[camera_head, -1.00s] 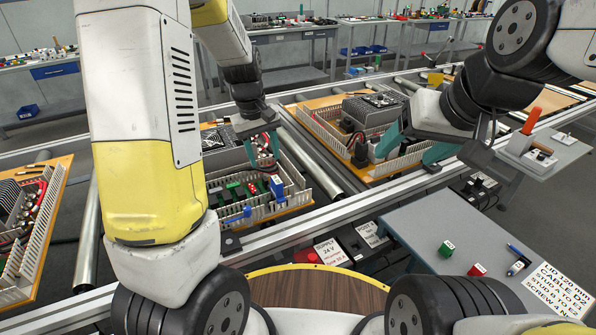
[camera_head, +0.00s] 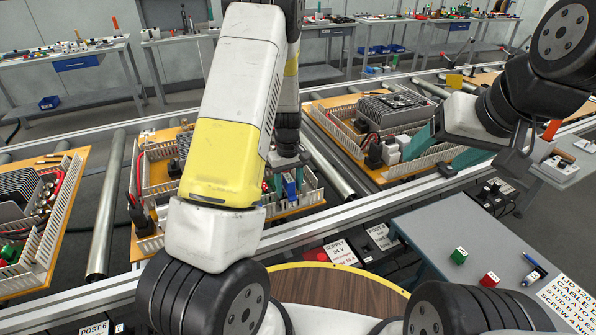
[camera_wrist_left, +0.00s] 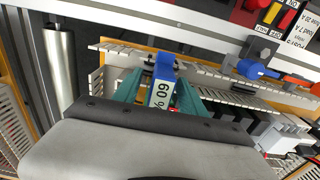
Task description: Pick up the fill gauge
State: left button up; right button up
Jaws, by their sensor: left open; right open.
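The fill gauge, a blue block with a white face marked "60 %" (camera_wrist_left: 161,93), stands in the wiring duct of the middle board. In the head view it is a small blue upright piece (camera_head: 289,187), partly covered by my left gripper. My left gripper (camera_wrist_left: 158,86) is open, with one green finger on each side of the gauge; whether they touch it I cannot tell. In the head view the left gripper (camera_head: 288,176) points down into the board. My right gripper (camera_head: 445,152) is open and empty over the board to the right.
White slotted duct walls (camera_wrist_left: 225,82) run close beside the left gripper. A blue-handled part (camera_wrist_left: 257,70) lies to the right along the duct. A grey table (camera_head: 470,235) at the front right holds a green block (camera_head: 459,256) and a red block (camera_head: 490,279).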

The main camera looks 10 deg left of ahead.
pick_arm(q)
jog(key=shift+f, duration=0.1)
jog(key=shift+c, duration=0.4)
grip_shut()
